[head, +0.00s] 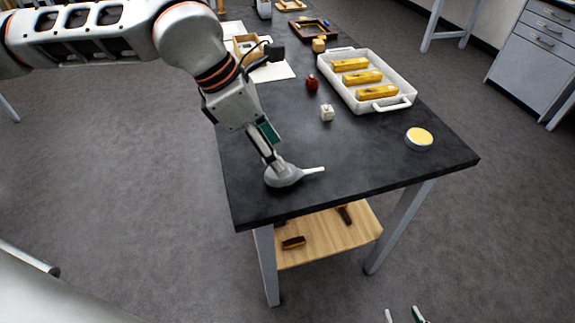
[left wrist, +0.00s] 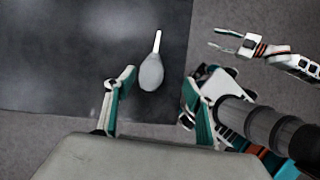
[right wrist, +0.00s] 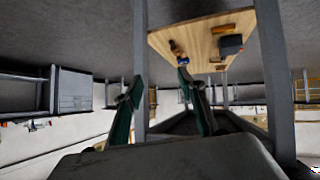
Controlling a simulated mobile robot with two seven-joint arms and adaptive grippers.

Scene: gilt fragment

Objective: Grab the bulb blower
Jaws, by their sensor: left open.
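The bulb blower (head: 285,177) is grey with a pale nozzle and lies near the front left corner of the dark tabletop. In the left wrist view the blower (left wrist: 151,74) lies ahead between the two fingers, its nozzle pointing away. My left gripper (head: 272,163) is right at the bulb from above, partly hiding it; its fingers are apart, and I cannot tell whether they touch it. My right gripper (right wrist: 160,86) is open and empty, low in front of the table; its fingertips show at the bottom of the head view (head: 404,315).
On the table (head: 360,160) are a yellow-topped tin (head: 419,138), a white cube (head: 327,113), a small red object (head: 312,83) and a white tray (head: 393,104) with gold bars. A wooden shelf (head: 330,240) below holds brushes. The tabletop right of the blower is clear.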

